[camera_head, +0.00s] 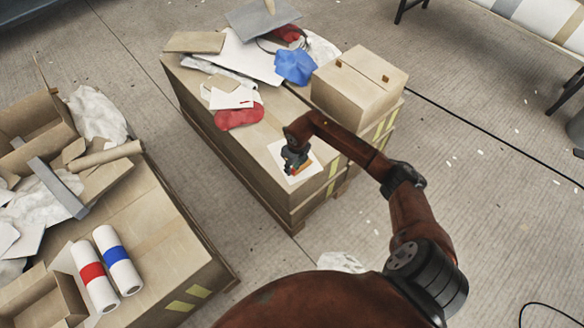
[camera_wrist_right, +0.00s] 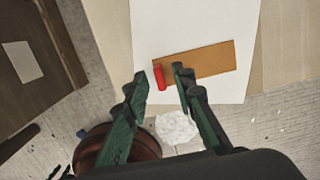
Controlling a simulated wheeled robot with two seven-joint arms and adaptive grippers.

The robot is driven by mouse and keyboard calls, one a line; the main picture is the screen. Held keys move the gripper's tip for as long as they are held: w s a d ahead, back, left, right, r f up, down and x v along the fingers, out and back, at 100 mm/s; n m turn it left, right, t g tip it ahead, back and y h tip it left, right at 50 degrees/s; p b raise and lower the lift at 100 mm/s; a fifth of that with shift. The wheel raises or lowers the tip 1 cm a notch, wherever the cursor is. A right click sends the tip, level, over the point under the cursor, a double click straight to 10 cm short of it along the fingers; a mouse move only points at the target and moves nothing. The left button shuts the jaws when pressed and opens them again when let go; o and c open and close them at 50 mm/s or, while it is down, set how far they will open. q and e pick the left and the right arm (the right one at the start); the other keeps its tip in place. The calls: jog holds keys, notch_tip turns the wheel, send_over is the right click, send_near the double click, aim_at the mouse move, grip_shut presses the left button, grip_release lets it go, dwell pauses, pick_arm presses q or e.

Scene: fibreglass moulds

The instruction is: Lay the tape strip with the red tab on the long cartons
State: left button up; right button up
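The tape strip (camera_wrist_right: 207,63) is a flat orange-brown piece with a red tab (camera_wrist_right: 160,77) at its left end in the right wrist view. It lies on a white sheet (camera_wrist_right: 180,25); part of it also shows in the head view beside the gripper. The sheet lies near the front end of a stack of long cartons (camera_head: 230,145). My right gripper (camera_wrist_right: 161,74) is open, its fingertips on either side of the red tab. I cannot tell its exact height above the sheet. My left gripper is not in view.
At left, another carton stack (camera_head: 165,245) carries rolls banded red (camera_head: 92,270) and blue (camera_head: 115,254), beside open boxes. Bare floor lies between the stacks.

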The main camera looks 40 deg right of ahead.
jog(key=shift+r, duration=0.1)
jog(key=shift+r, duration=0.3)
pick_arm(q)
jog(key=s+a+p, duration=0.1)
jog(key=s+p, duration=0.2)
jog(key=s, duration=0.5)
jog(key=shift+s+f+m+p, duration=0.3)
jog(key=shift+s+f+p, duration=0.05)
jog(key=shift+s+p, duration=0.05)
pick_arm(e)
notch_tip(320, 180, up, 11)
jog(key=s, duration=0.1)
jog(key=shift+s+r, duration=0.2)
